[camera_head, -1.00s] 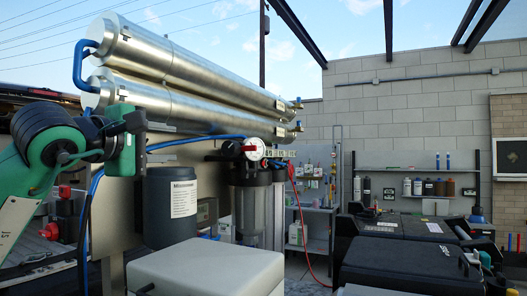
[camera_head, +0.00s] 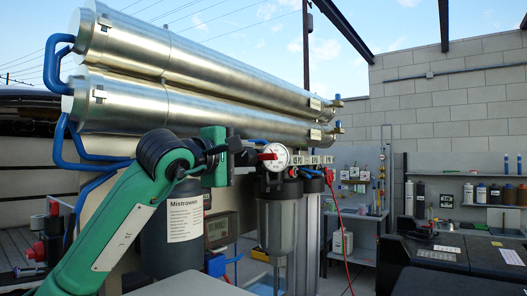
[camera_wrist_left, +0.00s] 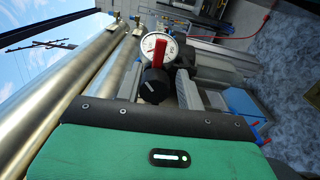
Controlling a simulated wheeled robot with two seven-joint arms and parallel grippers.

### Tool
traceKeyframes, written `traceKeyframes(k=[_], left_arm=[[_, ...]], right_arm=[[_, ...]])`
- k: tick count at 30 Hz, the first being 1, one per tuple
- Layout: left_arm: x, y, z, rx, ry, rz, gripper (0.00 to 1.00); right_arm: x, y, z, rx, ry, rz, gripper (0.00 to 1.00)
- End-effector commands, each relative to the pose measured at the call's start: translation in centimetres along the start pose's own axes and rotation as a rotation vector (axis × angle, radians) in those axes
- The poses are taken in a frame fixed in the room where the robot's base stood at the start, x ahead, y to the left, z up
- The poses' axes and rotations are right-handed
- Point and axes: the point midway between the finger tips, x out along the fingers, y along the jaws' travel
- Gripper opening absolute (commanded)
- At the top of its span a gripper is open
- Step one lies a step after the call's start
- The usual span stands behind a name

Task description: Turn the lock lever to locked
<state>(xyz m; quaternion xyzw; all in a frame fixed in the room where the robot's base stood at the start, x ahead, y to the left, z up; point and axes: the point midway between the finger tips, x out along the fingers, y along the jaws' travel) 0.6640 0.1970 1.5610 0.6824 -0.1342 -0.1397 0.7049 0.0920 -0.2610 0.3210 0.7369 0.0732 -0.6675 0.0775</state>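The lock lever appears to be the small red lever (camera_head: 267,156) in front of the round white gauge (camera_head: 275,160) on the membrane machine. In the left wrist view the red lever (camera_wrist_left: 160,53) stands out from a black round knob (camera_wrist_left: 153,87), with the gauge (camera_wrist_left: 150,43) behind it. My left gripper (camera_head: 243,157) is just left of the lever in the head view. In the wrist view its grey fingers (camera_wrist_left: 158,88) are apart, with the knob showing between them. I cannot tell whether they touch it. My right gripper is in neither view.
Two long steel membrane tubes (camera_head: 200,62) run above my left gripper. Blue hoses (camera_head: 57,65) loop at the left. A black case (camera_head: 450,255) stands at the right.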

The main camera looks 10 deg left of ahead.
Motion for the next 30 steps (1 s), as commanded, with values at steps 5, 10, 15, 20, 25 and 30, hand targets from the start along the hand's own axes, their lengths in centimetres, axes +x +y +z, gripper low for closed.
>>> traceKeyframes(k=[5, 10, 15, 20, 25, 30], left_arm=[[3.6, 0.3, 0.0, -0.002, 0.000, -0.002, 0.38], [5.7, 0.2, 0.0, -0.001, 0.000, 0.000, 0.38], [6.5, 0.0, 0.0, 0.000, 0.000, 0.000, 0.38], [6.6, 0.0, 0.0, 0.000, 0.000, 0.000, 0.38], [6.5, 0.0, 0.0, 0.000, 0.000, 0.000, 0.22], [6.5, 0.0, 0.0, 0.000, 0.000, 0.000, 0.00]], right_arm=[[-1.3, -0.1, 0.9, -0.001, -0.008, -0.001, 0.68], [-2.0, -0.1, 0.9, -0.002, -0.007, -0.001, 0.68], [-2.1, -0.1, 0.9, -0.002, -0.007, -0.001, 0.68], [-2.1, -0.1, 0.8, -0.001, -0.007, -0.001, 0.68], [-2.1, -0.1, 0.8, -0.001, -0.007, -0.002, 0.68], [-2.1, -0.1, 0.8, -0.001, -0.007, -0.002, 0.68]])
